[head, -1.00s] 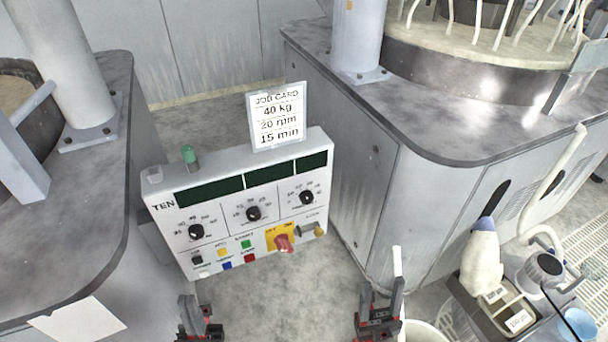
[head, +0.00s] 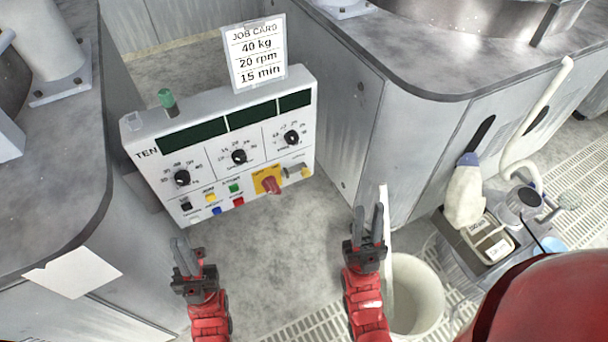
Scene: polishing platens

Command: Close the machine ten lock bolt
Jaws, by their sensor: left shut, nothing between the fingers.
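The machine ten control box (head: 228,150) stands upright left of centre, marked TEN. At its lower right is the lock bolt (head: 295,171), a small grey piece with a brass-coloured end (head: 306,172). The picture is too small to tell whether it is shot. A red rotary switch (head: 271,185) on a yellow plate is just left of it. My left gripper (head: 184,256) is shut and empty, below the box's lower left. My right gripper (head: 369,223) is slightly open and empty, right of and below the bolt. Neither touches the box.
A job card (head: 255,55) stands on the box, beside a green lamp (head: 166,98). Grey machine housings flank it left (head: 60,190) and right (head: 420,140). A white bin (head: 418,295) is right of my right gripper. A caddy with a bottle (head: 465,195) stands further right.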

